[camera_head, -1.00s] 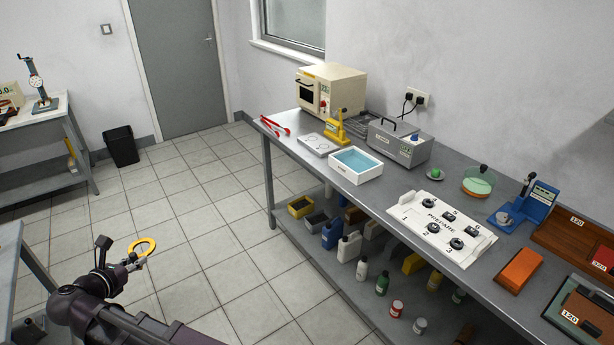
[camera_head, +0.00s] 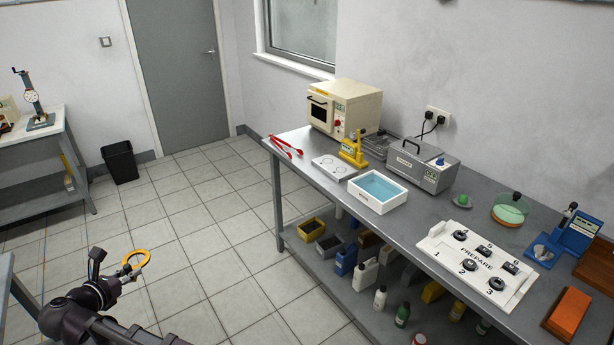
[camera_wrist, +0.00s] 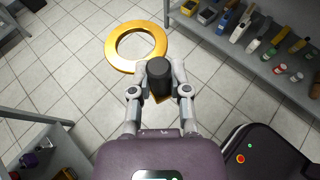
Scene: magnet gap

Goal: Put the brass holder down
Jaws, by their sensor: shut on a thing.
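The brass holder (camera_head: 137,260) is a flat yellow ring with an open middle, held out over the floor in the head view. My gripper (camera_head: 124,276) is shut on the holder; in the wrist view both fingers of the gripper (camera_wrist: 159,80) close in around the cylinder and the holder's near end.
The grey bench (camera_head: 392,232) on the right carries a white PREPARE board (camera_head: 448,262) with several dark pieces; its spot 1 looks bare. A water tray (camera_head: 378,192), white plate (camera_head: 334,167), red tongs (camera_head: 286,146) and oven (camera_head: 343,108) stand farther back. Open tiled floor (camera_head: 200,225) lies between.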

